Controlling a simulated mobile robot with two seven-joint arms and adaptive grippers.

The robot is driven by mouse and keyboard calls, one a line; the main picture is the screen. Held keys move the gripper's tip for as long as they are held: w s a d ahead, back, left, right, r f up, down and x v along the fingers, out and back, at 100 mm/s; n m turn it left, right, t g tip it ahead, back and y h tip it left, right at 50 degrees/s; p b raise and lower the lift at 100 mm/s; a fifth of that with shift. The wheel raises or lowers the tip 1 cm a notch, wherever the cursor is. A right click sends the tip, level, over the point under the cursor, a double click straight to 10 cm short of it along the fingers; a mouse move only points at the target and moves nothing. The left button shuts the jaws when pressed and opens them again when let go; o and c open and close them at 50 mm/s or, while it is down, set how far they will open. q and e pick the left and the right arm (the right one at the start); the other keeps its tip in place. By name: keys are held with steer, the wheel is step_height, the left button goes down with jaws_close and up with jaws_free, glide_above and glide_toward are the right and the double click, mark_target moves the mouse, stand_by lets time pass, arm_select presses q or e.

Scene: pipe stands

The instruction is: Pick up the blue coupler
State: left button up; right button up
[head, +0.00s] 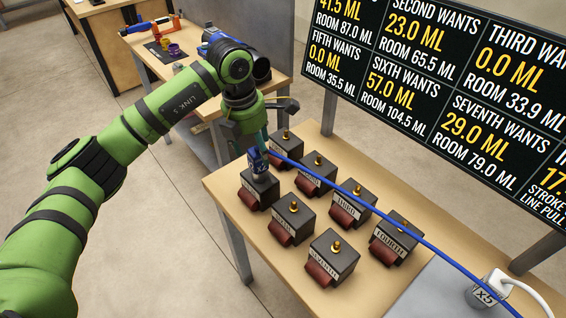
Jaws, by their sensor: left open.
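The blue coupler (258,162) is a small grey and dark cylinder marked X2, with a blue hose (400,222) leading from its top. It stands upright over a dark block (259,192) at the left of the near table, apparently on that block's fitting, though the joint is too small to tell. My left gripper (253,138) is open just above the coupler, its fingers pointing down. The exact gap between fingers and coupler is hard to judge. My right gripper is not in view.
Several dark blocks with brass fittings and red-brown fronts, including THIRD (354,203) and FOURTH (396,237), crowd the near table (270,272). The hose crosses above them. A white X5 coupler (485,292) is at lower right. A display board (440,95) stands behind.

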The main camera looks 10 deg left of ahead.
mark_target(260, 165)
arm_select(q)
steer(key=shift+a+f+p, duration=0.25)
steer(key=shift+f+p, duration=0.4)
steer(key=shift+f, duration=0.45)
steer(key=f, duration=0.1)
steer(key=f+p, duration=0.1)
steer(key=f, duration=0.1)
steer(key=w+f+p, duration=0.1)
steer(key=shift+d+f, duration=0.15)
steer(key=shift+d, duration=0.25)
steer(key=shift+f, duration=0.3)
steer(key=c, duration=1.1)
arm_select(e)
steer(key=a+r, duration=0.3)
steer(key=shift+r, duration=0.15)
